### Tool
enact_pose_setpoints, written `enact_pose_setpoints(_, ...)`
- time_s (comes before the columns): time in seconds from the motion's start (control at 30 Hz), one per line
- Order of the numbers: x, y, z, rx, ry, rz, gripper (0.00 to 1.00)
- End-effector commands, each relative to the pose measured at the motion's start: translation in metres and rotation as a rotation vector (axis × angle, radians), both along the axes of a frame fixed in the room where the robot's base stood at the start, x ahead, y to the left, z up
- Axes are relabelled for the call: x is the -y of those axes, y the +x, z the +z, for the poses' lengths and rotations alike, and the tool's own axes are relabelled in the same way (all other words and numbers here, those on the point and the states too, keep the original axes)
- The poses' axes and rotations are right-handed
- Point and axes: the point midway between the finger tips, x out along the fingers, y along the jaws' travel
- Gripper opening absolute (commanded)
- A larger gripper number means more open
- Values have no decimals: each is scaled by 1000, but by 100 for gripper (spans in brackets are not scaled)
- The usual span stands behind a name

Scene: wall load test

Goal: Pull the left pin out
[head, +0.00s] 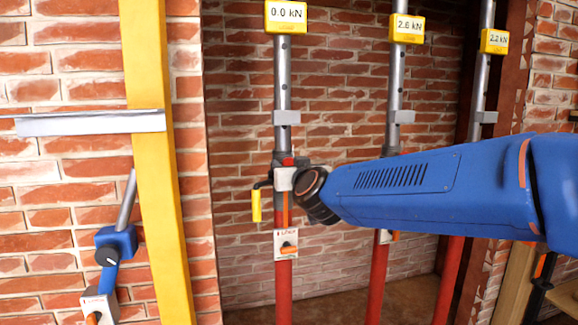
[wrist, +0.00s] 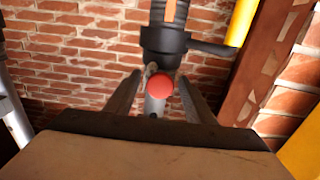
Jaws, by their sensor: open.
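The left prop has a grey upper tube (head: 283,85), a red lower tube (head: 284,285) and a yellow display reading 0.0 kN. The left pin's round red head (wrist: 163,87) shows in the wrist view, in front of the grey tube and beside the dark collar (wrist: 163,42). My gripper (wrist: 161,82) is open, with one dark finger on each side of the pin head. I cannot tell whether either finger touches it. In the head view my gripper (head: 298,174) is at the left prop's collar, and the pin is mostly hidden there.
A yellow collar handle (head: 256,205) hangs left of the left prop. The middle prop (head: 395,85) reads 2.6 kN and the right prop (head: 481,80) reads 2.2 kN. A yellow post (head: 160,210) with a grey bar (head: 90,123) stands left. Brick wall lies behind.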

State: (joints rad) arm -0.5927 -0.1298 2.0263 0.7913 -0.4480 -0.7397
Motion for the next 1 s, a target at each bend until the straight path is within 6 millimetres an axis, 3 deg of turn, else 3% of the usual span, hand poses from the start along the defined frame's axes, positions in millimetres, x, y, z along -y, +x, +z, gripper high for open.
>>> enact_pose_setpoints(0.37, -1, 4, 0, 0, 0, 0, 49)
enact_pose_setpoints(0.57, -1, 4, 0, 0, 0, 0, 1)
enact_pose_setpoints(0.77, -1, 1, 0, 0, 0, 1, 0)
enact_pose_setpoints(1.0, 7, -26, 1, 1, 1, 3, 0)
